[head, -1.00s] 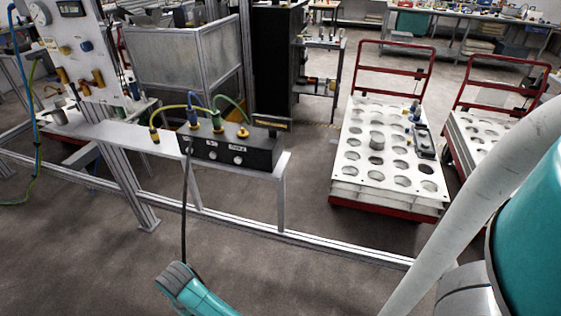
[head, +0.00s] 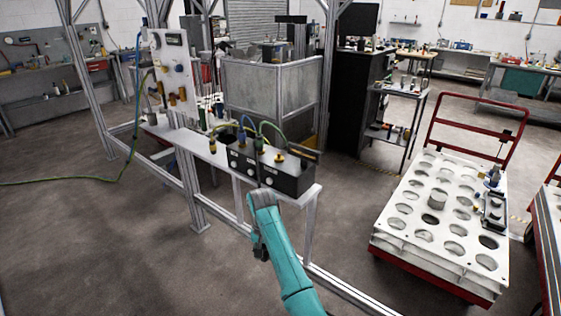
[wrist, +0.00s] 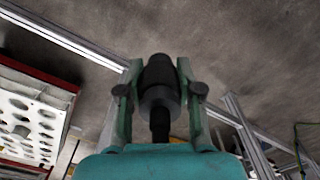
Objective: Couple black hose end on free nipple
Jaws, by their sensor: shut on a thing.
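The black hose end (wrist: 160,92) is a dark cylinder with a thinner black neck running down toward my palm. In the wrist view my gripper (wrist: 158,72) is shut on it, with one finger on each side. In the head view my teal arm reaches up to the front of the black manifold box (head: 290,181); my fingers and the hose end cannot be made out there. A brass nipple (head: 280,158) stands on top of the box at its right end and looks bare. My gripper is apart from it.
A green coupling (head: 259,145), a blue coupling (head: 240,139) and a yellow coupling (head: 213,146) carry arched hoses on the box and bench (head: 181,136). A white perforated cart (head: 412,229) stands to the right. Frame posts (head: 192,190) stand left; open floor lies in front.

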